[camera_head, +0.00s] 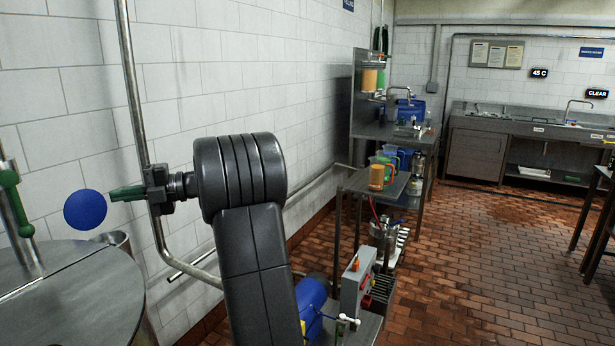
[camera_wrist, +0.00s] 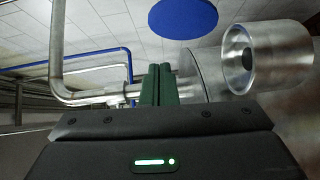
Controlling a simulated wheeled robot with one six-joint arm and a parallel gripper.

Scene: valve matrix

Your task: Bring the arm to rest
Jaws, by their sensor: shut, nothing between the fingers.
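My gripper (camera_head: 118,193) is at the left in the head view, with its green fingers pointing left. The arm is raised and bent in front of the white tiled wall. In the wrist view the two green fingers of my gripper (camera_wrist: 159,85) lie side by side, shut and empty. A round blue disc (camera_head: 85,210) shows just left of the fingertips in the head view. A blue disc also shows at the top of the wrist view (camera_wrist: 183,18). I cannot tell how far it is from the fingers, but I see no grip on it.
A steel vessel top (camera_head: 70,295) lies below the gripper, with a green valve handle (camera_head: 10,190) at the left edge. A vertical steel pipe (camera_head: 133,90) runs close by. A shelf rack (camera_head: 375,125) stands to the right. The brick-tiled floor (camera_head: 490,265) is open farther right.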

